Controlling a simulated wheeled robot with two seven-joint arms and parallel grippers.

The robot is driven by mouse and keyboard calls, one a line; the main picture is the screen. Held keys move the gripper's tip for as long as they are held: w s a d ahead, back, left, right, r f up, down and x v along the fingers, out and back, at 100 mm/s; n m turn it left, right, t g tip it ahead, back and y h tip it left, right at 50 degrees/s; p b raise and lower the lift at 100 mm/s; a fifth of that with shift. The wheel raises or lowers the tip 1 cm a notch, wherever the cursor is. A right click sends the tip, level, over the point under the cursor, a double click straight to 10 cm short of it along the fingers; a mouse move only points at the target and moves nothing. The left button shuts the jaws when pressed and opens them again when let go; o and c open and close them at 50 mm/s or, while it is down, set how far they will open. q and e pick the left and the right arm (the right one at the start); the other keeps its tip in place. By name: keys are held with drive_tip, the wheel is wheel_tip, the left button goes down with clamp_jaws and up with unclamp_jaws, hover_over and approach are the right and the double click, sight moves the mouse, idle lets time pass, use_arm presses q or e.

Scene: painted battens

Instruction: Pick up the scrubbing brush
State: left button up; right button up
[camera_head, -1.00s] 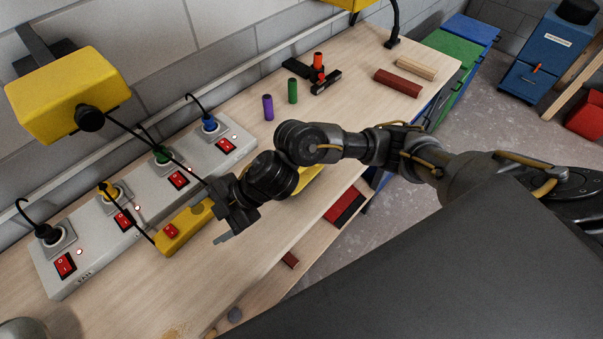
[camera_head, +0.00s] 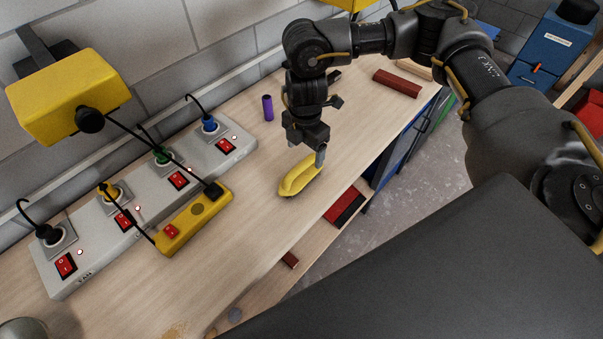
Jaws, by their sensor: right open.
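The scrubbing brush (camera_head: 298,179) has a yellow body with a handle and lies on the wooden workbench (camera_head: 240,240), near its front edge. My right gripper (camera_head: 306,153) points down just above the far right end of the brush. Its jaws are open, and one fingertip shows close to the brush handle. I cannot tell whether it touches. The bristles under the brush are mostly hidden. My left gripper is not in view.
A grey power strip (camera_head: 90,258) with red switches and plugs runs along the wall, with a yellow switch box (camera_head: 195,222) in front of it. A purple cylinder (camera_head: 267,108) stands behind the brush. A dark red block (camera_head: 397,83) lies farther right.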

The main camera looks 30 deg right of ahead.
sight(302, 164)
drive_tip(key=shift+f, duration=2)
drive_tip(key=shift+a+f+p, duration=0.15)
drive_tip(key=shift+f+p, duration=0.25)
drive_tip(key=f, duration=0.4)
drive_tip(key=shift+w+a+f, duration=0.1)
drive_tip(key=shift+w+f, duration=0.1)
drive_tip(key=shift+w, duration=0.05)
drive_tip(key=c, duration=1.1)
